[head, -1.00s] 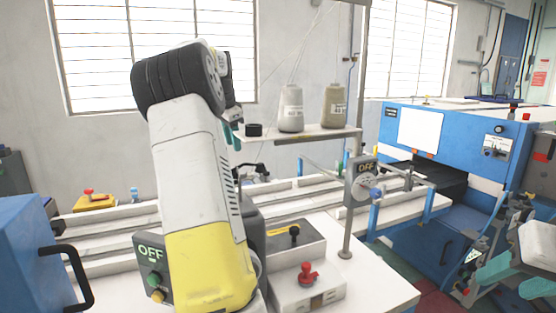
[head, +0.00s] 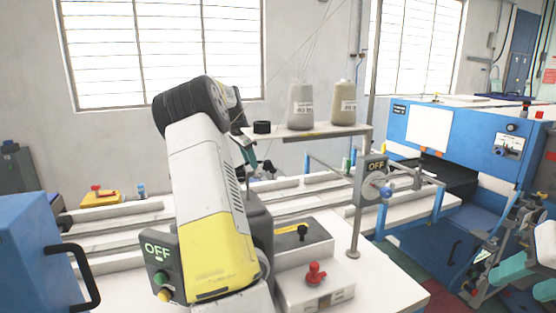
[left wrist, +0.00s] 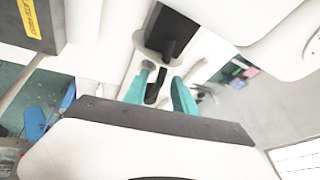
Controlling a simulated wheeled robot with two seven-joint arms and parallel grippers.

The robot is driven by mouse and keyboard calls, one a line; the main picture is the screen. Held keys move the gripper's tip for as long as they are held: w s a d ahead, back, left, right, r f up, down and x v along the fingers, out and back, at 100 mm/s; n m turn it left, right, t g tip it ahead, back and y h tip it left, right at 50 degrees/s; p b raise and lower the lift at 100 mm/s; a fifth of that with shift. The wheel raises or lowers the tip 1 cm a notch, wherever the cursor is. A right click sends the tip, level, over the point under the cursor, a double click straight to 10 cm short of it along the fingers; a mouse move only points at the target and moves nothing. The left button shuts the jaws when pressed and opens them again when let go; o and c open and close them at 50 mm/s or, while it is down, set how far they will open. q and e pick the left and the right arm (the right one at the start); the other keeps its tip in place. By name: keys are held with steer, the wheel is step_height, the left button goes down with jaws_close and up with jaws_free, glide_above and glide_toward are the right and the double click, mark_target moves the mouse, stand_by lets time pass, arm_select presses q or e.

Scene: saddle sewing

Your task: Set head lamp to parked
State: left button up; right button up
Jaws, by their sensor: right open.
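I cannot pick out the head lamp for certain. In the left wrist view a black stalk (left wrist: 172,36) stands out of a pale round mount, close ahead of my left gripper (left wrist: 160,92). Its teal fingers are apart, with a dark bar (left wrist: 155,86) between them; I cannot tell whether they touch it. In the head view my left gripper (head: 247,150) is mostly hidden behind its own arm, only a teal bit showing below the thread shelf. My right gripper (head: 525,281) is open and empty at the lower right edge, away from the machine.
Two thread cones (head: 301,106) stand on a shelf (head: 300,134). An OFF sign with a dial (head: 376,167) is on a post; another OFF panel (head: 158,262) is at front left. A red knob (head: 315,272) tops a white box. A blue machine (head: 455,155) stands right.

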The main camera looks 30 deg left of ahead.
arm_select(q)
jaws_close()
stand_by(1.4)
